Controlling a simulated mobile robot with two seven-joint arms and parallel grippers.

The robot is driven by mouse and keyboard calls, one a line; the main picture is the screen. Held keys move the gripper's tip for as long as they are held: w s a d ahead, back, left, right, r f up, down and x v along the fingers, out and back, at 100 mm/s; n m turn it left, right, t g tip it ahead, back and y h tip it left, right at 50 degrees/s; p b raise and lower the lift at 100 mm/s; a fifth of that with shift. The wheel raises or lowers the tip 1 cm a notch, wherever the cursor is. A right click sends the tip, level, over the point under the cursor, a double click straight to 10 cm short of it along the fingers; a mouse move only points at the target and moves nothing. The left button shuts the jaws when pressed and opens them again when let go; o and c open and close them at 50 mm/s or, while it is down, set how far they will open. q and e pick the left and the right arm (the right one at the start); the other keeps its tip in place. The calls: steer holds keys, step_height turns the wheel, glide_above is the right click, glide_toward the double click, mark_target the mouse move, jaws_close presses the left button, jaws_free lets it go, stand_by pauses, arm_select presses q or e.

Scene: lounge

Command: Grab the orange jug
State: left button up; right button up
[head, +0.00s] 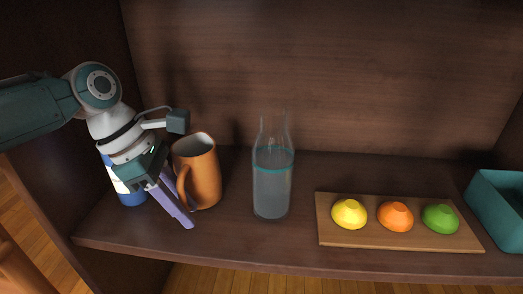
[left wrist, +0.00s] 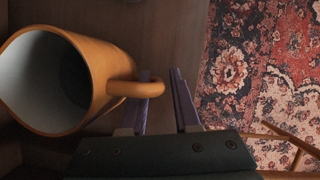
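The orange jug (head: 203,174) stands upright on the wooden shelf at the left, its handle on its left side. In the left wrist view the jug (left wrist: 104,68) shows its pale inside, with the handle (left wrist: 137,88) pointing right. My left gripper (head: 180,209) is beside the handle, fingers slanting down. In the left wrist view the purple fingers of the left gripper (left wrist: 163,76) are apart. The handle's outer end covers part of one finger and reaches toward the gap; I cannot tell if they touch. My right gripper is not in view.
A blue and white bottle (head: 128,190) stands partly behind my left gripper. A glass bottle (head: 272,185) stands right of the jug. A wooden board (head: 400,242) holds yellow, orange and green pieces. A teal box (head: 497,207) is at the far right. A side wall is close on the left.

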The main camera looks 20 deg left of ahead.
arm_select(q)
steer(key=shift+d+f, duration=0.15)
steer(key=shift+f, duration=0.05)
jaws_close()
stand_by(1.3)
